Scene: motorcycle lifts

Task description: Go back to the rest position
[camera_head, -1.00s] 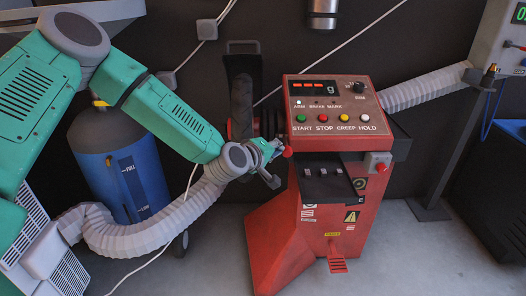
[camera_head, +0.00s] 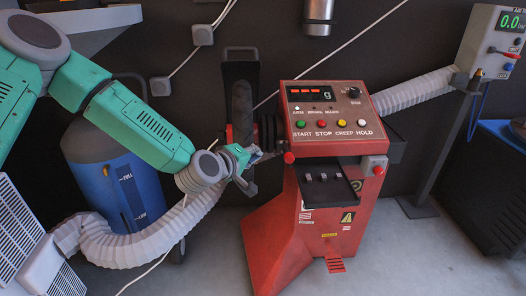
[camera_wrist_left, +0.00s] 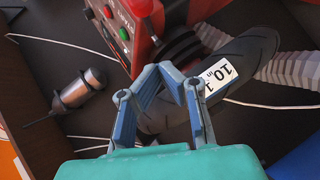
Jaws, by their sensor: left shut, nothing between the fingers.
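My left gripper (camera_head: 255,158) hangs at the left of the red control machine (camera_head: 302,225), in front of its dark wheel, with the arm coming in from the left. In the left wrist view the fingers of my left gripper (camera_wrist_left: 172,70) meet at the tips with nothing between them. The machine's panel (camera_head: 325,105) has START, STOP, CREEP and HOLD buttons and lit red digits. A red knob (camera_head: 289,158) sits at the panel's lower left corner, apart from the gripper. My right gripper is not visible.
A blue tank (camera_head: 115,185) stands at the left behind my arm. A ribbed grey hose (camera_head: 125,245) runs below the arm. A grey post (camera_head: 450,145) with a gauge box stands at the right. Grey floor (camera_head: 410,260) is clear at the front right.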

